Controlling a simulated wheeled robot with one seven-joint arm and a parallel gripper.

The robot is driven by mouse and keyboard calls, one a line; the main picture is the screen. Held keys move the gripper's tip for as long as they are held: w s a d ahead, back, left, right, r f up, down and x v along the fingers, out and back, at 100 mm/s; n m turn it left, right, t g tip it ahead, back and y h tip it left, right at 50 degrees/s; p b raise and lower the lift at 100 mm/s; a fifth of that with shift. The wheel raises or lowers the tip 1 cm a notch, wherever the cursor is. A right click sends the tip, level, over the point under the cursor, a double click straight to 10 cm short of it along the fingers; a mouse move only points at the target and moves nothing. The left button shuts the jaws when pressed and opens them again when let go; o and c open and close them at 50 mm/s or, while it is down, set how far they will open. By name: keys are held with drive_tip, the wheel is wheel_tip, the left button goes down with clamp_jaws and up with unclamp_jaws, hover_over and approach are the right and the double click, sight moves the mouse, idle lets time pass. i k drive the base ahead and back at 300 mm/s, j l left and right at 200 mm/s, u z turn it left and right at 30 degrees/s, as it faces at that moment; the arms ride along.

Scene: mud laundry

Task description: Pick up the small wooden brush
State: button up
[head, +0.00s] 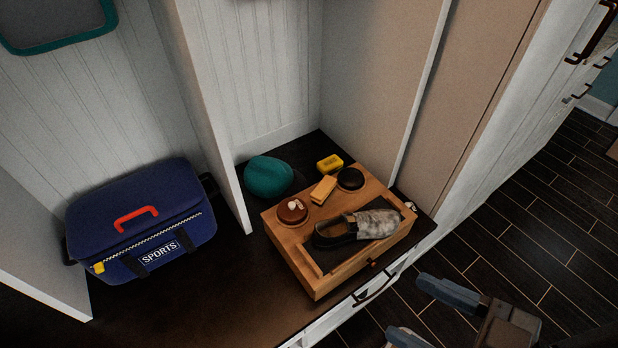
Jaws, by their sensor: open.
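A small tan wooden block (323,189), which looks like the small wooden brush, lies on top of a wooden shoe-care box (318,285); its bristles cannot be seen. It lies between a round brown tin (290,216) with small pale bits on it and a round black tin (351,178). My gripper (407,309) is at the lower right, over the floor in front of the bench. It is open and empty, its two blue-grey fingers apart, well away from the brush.
A grey-and-black shoe (372,225) lies on the box's front part. Behind the box are a yellow block (329,164) and a teal cap-like item (268,177). A white divider (213,120) separates them from a blue sports bag (140,220). Bare bench shows at front left.

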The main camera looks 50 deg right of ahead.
sight(323, 188)
drive_tip(key=k+j+z, duration=0.2)
drive_tip(key=z, duration=0.25)
drive_tip(key=k+j+z, duration=0.2)
drive_tip(key=z, duration=0.25)
